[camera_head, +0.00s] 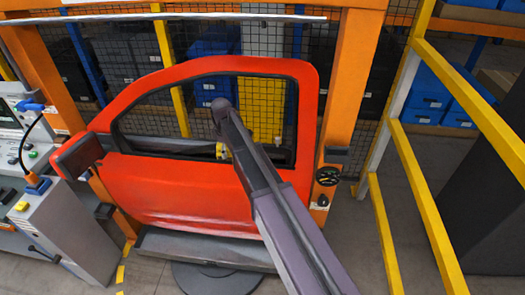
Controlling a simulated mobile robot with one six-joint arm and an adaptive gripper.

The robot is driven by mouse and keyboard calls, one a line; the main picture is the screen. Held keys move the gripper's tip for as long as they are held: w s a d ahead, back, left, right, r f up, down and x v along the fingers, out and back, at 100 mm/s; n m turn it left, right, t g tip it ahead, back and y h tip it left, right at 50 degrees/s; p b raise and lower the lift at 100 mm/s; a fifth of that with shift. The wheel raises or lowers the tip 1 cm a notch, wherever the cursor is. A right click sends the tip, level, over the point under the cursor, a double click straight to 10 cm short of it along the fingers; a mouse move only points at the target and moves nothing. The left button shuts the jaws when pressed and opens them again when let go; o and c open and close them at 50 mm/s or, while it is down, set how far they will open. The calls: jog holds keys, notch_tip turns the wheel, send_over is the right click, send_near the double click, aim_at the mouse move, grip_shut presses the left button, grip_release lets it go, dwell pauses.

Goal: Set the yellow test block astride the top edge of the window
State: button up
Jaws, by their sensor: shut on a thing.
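A red car door (190,195) hangs in an orange frame, with its window opening (165,120) facing me. The dark lower edge of the opening runs across the middle of the door. My arm reaches up from the lower right and crosses the right part of the door. My gripper (229,154) is mostly hidden behind the arm, low in the window opening. It is shut on a small yellow piece, the yellow test block (220,149), which shows just left of the arm. I cannot tell whether the block touches the window edge.
A grey cabinet (65,235) with a small yellow item on top and control equipment stand at the left. Orange posts (352,80) flank the door. A yellow railing (430,215) runs along the right. Blue bins (430,95) and mesh are behind. Some floor is free at the lower right.

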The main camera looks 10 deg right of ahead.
jog(key=shift+d, duration=0.1)
dwell(0.3)
jog(key=w+d, duration=0.1)
jog(key=d, duration=0.3)
jog(key=w+d+f+b, duration=0.1)
jog(key=w+d, duration=0.1)
jog(key=d, duration=0.3)
jog(key=w+d, duration=0.2)
jog(key=d, duration=0.2)
jog(key=shift+d+f, duration=0.2)
jog(key=shift+d, duration=0.15)
jog(key=shift+w+d, duration=0.1)
jog(key=shift+d, duration=0.1)
jog(key=shift+w+d+f+b, duration=0.15)
jog(key=shift+d+f+b, duration=0.35)
jog(key=shift+b, duration=0.15)
jog(key=shift+f+b, duration=1.35)
jog(key=shift+b, duration=0.05)
jog(key=shift+a+f, duration=0.1)
jog(key=shift+f, duration=0.15)
jog(key=o, duration=1.2)
